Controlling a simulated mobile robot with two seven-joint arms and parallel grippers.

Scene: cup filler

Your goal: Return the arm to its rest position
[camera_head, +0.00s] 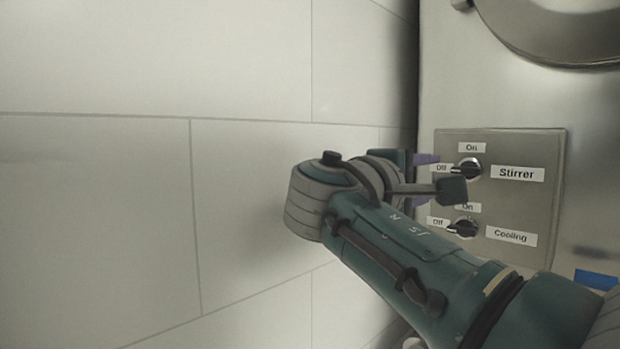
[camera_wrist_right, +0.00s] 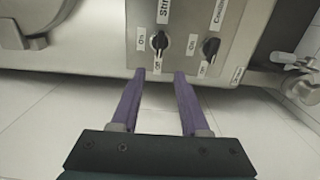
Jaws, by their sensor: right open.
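My right arm reaches in from the lower right in the head view. Its gripper (camera_head: 428,180) is beside the switch panel, with purple fingers partly hidden behind my arm. In the right wrist view the right gripper (camera_wrist_right: 160,76) is open, its two purple fingers apart with nothing between them. The fingertips are close to the panel's lower edge, near the Stirrer knob (camera_wrist_right: 159,41); I cannot tell whether they touch the panel. My left gripper is not in view.
The metal panel (camera_head: 550,150) carries the Stirrer knob (camera_head: 467,168) and the Cooling knob (camera_head: 464,227), labelled On and Off. A round metal lid (camera_head: 560,30) is above. A valve (camera_wrist_right: 298,80) sticks out at the right. White tiles (camera_head: 90,220) lie left, clear.

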